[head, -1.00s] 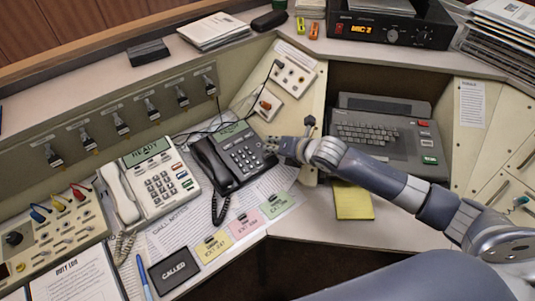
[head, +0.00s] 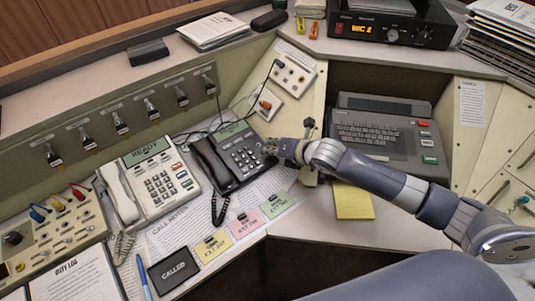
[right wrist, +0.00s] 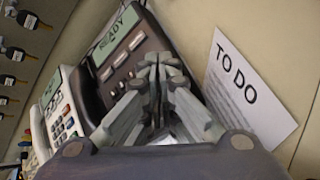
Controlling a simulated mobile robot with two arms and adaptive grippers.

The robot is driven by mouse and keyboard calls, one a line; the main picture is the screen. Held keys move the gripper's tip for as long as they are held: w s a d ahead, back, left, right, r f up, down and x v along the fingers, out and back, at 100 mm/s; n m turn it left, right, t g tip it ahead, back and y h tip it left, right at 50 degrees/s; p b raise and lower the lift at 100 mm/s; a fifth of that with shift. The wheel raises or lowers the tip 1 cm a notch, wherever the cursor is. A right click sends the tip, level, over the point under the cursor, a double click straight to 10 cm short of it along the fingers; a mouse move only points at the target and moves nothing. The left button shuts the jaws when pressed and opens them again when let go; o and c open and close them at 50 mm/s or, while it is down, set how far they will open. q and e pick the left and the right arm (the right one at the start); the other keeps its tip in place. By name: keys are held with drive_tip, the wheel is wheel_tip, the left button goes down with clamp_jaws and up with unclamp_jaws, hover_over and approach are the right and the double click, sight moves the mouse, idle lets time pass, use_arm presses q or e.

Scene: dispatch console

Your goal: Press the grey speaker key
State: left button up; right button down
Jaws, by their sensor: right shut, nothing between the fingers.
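The dark desk phone (head: 230,160) stands in the middle of the desk, with its handset on its left side and a green display at the top. My right gripper (head: 270,147) is at the right edge of this phone, over or against its keys; contact cannot be told. In the right wrist view the shut, empty fingers (right wrist: 160,62) point at the phone's key area, below its "READY" display (right wrist: 120,35). I cannot pick out the grey speaker key; the fingers cover part of the keypad. My left gripper is not in view.
A cream phone (head: 155,180) stands to the left. A keyboard unit (head: 375,135) lies behind my right forearm. A yellow pad (head: 352,201) and coloured cards (head: 243,226) lie in front. A "TO DO" sheet (right wrist: 250,90) is right of the fingers in the wrist view.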

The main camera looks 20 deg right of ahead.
drive_tip(key=shift+f, duration=0.35)
idle(0.7)
idle(0.4)
drive_tip(key=shift+r+p, duration=0.8)
drive_tip(key=r+p, duration=0.3)
drive_tip(key=s+r+p, duration=0.1)
drive_tip(key=r+p, duration=0.1)
drive_tip(key=shift+d, duration=0.15)
drive_tip(key=shift+w+f, duration=0.1)
idle(0.8)
